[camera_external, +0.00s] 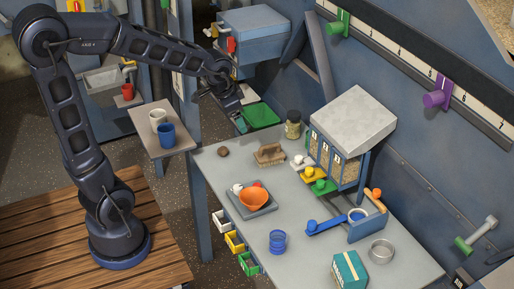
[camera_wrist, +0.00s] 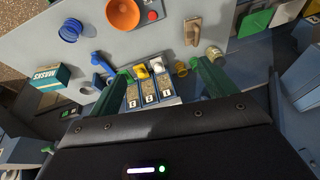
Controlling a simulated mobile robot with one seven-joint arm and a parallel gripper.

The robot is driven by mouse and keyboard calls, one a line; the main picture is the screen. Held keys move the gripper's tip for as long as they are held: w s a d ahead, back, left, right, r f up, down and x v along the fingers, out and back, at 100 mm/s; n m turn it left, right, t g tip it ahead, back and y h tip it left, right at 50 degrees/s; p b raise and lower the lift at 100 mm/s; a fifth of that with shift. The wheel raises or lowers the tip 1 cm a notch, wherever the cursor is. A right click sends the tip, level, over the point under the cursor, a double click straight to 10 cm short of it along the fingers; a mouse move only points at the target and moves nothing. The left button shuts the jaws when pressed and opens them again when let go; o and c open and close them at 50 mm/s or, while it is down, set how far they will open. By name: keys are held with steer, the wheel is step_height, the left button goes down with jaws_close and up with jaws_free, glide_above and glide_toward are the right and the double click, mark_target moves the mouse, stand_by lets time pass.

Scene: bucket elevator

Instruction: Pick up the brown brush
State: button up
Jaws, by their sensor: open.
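The brown brush (camera_external: 268,155) lies on the grey table (camera_external: 315,250), near its back edge, with its wooden handle on top and pale bristles below. It also shows in the wrist view (camera_wrist: 193,31), at the upper right, beyond the fingers. My gripper (camera_external: 240,124) is raised at the back left of the brush, apart from it. In the wrist view my gripper (camera_wrist: 165,75) has its two green fingers spread wide, with nothing held between them. The external view shows the fingertips only small.
A dark round object (camera_external: 223,152) and a jar (camera_external: 293,124) flank the brush. A grain dispenser (camera_external: 352,118) with coloured scoops stands to its right. A grey tray with an orange bowl (camera_external: 253,199) is in front.

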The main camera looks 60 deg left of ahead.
steer(key=w+a+f, duration=0.7)
steer(key=w+f, duration=0.3)
steer(key=h, duration=0.2)
glide_toward(269, 153)
steer(key=shift+t, duration=0.3)
steer(key=x, duration=0.5)
steer(key=shift+s+d, duration=0.3)
steer(key=shift+d, duration=0.1)
steer(key=shift+a+x, duration=0.2)
steer(key=shift+x, duration=1.15)
steer(key=shift+a+x, duration=0.15)
steer(key=shift+x, duration=1.15)
steer(key=c, duration=1.1)
steer(key=shift+c, duration=0.3)
